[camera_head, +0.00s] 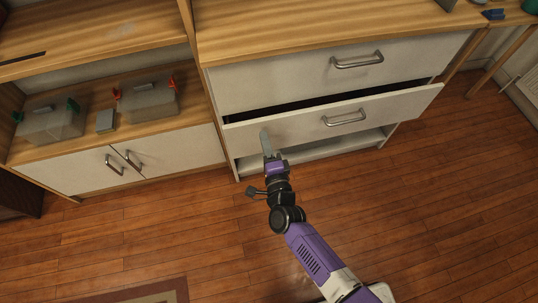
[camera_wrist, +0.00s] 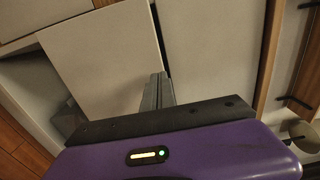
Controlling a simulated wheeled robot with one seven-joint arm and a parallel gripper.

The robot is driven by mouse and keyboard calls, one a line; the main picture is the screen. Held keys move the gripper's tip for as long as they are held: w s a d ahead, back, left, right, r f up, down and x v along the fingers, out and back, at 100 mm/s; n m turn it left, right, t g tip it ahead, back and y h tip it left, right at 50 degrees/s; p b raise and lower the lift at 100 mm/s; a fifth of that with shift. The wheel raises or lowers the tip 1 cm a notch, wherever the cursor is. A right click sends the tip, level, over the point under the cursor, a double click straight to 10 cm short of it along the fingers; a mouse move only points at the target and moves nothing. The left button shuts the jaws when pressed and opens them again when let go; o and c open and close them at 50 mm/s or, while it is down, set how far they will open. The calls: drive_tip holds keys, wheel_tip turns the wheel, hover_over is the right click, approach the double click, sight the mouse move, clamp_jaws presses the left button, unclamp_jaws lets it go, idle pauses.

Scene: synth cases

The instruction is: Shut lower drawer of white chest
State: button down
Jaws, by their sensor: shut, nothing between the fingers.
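The white chest (camera_head: 216,92) has a wooden top and two drawers with metal handles. Its upper drawer (camera_head: 290,82) looks shut. Its lower drawer (camera_head: 390,107) stands partly out, with a dark gap above its front. In the wrist view, a pale panel that looks like the lower drawer front (camera_wrist: 105,55) lies left of a dark gap. My gripper (camera_head: 265,136) is shut and empty, in front of the left part of the lower drawer, left of its handle (camera_head: 344,118). Its closed fingers also show in the wrist view (camera_wrist: 160,80), over the panel's edge. I cannot tell whether they touch it.
An open shelf space (camera_head: 310,149) lies under the lower drawer. At left, a wooden cabinet has two white doors (camera_head: 90,172), with clear bins (camera_head: 150,102) and a grey box (camera_head: 105,121) above them. The wooden floor (camera_head: 445,200) is clear at right; a rug (camera_head: 150,294) lies at the bottom.

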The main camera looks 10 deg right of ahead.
sight(260, 124)
drive_tip(key=shift+w+b, duration=0.35)
drive_tip(key=shift+w, duration=1.4)
drive_tip(key=w+b, duration=0.3)
drive_tip(key=w, duration=0.1)
drive_tip(key=shift+f, duration=0.15)
drive_tip(key=shift+w, duration=0.35)
drive_tip(key=shift+w+r, duration=0.2)
drive_tip(key=shift+r, duration=0.15)
drive_tip(key=shift+d+f, duration=0.1)
